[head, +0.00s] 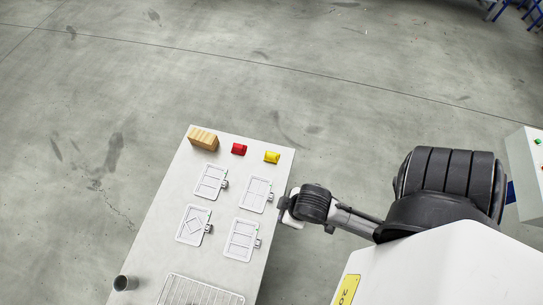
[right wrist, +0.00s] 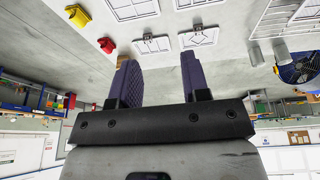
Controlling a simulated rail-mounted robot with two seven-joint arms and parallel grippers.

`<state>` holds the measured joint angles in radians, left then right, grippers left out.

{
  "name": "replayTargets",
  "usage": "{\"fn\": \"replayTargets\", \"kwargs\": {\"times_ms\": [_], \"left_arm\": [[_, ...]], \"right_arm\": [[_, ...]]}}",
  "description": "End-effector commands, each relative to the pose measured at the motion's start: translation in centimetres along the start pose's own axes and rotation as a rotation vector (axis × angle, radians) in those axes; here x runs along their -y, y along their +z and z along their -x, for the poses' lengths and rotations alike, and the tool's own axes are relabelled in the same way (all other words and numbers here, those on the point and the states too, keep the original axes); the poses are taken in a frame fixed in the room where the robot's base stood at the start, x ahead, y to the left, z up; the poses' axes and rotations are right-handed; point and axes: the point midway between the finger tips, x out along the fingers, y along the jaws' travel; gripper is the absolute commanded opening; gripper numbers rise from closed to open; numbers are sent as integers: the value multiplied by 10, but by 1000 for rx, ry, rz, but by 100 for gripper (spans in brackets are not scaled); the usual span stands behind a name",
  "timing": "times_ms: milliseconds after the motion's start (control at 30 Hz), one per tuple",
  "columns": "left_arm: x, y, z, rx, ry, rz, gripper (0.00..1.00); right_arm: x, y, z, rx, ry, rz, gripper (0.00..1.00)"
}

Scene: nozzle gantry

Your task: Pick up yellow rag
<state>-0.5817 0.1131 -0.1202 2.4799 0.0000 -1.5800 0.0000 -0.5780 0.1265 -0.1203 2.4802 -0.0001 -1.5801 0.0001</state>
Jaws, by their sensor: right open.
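The yellow rag (head: 272,157) lies on the table (head: 229,144) near its far right corner. It also shows in the right wrist view (right wrist: 77,16) at the top left, away from the fingers. A red rag (head: 239,149) lies to its left, and it shows in the right wrist view (right wrist: 108,46) too. My right gripper (head: 285,207) is beside the table's right edge, nearer to me than the yellow rag. In the right wrist view its two fingers (right wrist: 157,72) are apart with nothing between them. My left gripper is not in view.
A wooden block (head: 203,139) stands at the far left corner. Several pale plates, one with a diamond shape (head: 193,225), lie mid-table. A wire rack (head: 198,292) and a grey cup (head: 125,283) are at the near end.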

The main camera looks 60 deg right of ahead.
Motion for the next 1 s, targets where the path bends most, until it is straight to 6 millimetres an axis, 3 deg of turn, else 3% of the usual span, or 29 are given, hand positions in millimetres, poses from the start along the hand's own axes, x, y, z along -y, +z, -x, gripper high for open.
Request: {"fn": "replayTargets", "kwargs": {"times_ms": [367, 667, 767, 1000], "left_arm": [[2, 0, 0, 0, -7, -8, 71], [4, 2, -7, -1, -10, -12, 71], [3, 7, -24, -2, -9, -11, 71], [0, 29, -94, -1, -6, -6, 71]], "right_arm": [[1, 1, 0, 2, -4, -5, 74], [1, -6, -6, -20, -3, -8, 74], [-6, -25, -20, -74, 15, 2, 74], [-68, -106, -54, -287, 219, 189, 74]]}}
